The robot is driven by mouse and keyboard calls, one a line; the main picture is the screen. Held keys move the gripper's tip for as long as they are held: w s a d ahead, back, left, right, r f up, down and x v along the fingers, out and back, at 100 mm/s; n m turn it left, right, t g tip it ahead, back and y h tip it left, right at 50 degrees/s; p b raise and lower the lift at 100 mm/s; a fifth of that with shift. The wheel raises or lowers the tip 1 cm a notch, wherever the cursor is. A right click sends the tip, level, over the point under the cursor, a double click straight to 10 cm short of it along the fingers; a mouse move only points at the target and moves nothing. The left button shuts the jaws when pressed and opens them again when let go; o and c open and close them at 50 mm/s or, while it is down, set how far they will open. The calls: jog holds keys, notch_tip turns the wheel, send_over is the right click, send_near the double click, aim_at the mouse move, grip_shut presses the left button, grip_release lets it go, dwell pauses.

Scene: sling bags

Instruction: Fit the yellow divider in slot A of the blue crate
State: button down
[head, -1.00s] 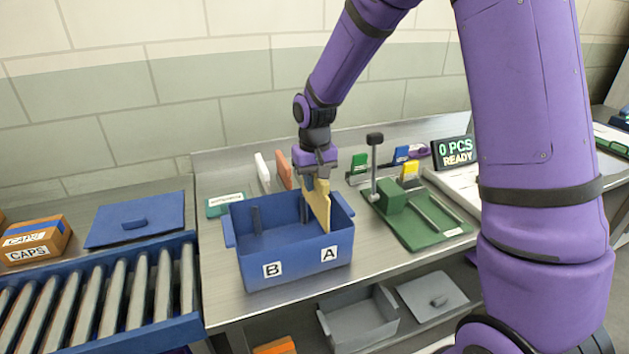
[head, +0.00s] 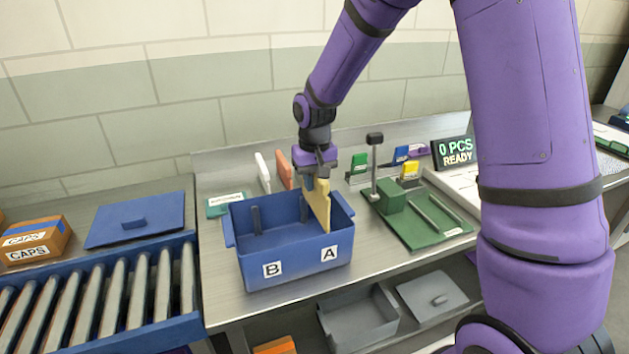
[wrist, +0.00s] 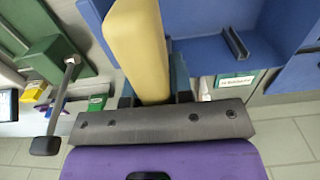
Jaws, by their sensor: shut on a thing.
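The blue crate (head: 296,262) stands on the steel bench, with labels B on the left and A on the right of its front wall. My gripper (head: 315,180) is above the crate's right half, shut on the yellow divider (head: 320,208). The divider is upright, its lower part inside the crate near the A side; its bottom edge is hidden by the front wall.
A green fixture (head: 425,220) with a post stands right of the crate. White (head: 262,172) and orange (head: 284,168) panels stand behind it. A roller conveyor (head: 100,300) and a blue lid (head: 135,219) are at left. A sign (head: 456,152) reads "0 PCS READY".

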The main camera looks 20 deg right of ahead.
aim_at(314, 211)
jog(key=shift+f, duration=5.55)
jog(key=c, duration=0.9)
grip_release()
jog(key=shift+r, duration=0.1)
notch_tip(314, 211, up, 11)
jog(key=shift+f, duration=0.2)
